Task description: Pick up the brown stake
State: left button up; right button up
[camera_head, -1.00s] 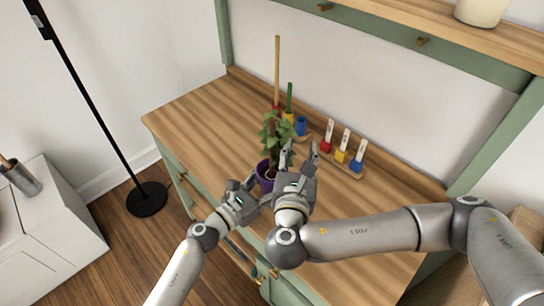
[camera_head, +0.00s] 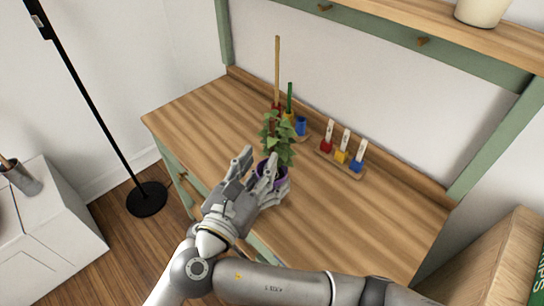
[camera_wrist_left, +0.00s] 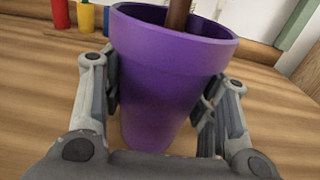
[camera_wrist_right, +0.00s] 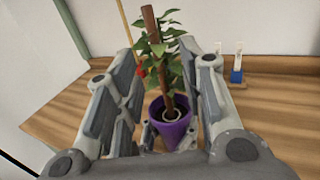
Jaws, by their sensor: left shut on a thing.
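The brown stake (camera_wrist_right: 166,62) stands upright in the purple pot (camera_wrist_left: 165,70) among the plant's green leaves (camera_head: 278,138). The stake's lower part also shows at the top of the left wrist view (camera_wrist_left: 178,14). In the head view, leaves largely hide it. My left gripper (camera_head: 279,194) is shut on the pot, one finger on each side; my right arm hides most of it in the head view. My right gripper (camera_head: 258,163) is open and empty, in front of the plant. In the right wrist view, the stake appears between its fingers but farther off.
Behind the plant, a holder has red, yellow and blue cups (camera_head: 301,126), a tall tan stick (camera_head: 277,70) and a green stick (camera_head: 290,97). A rack with red, yellow and blue labelled pieces (camera_head: 341,157) stands to the right. The wooden top (camera_head: 190,120) is clear on the left.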

aim_at(271, 138)
jog(key=x, duration=0.8)
jog(key=shift+a, duration=0.25)
grip_shut()
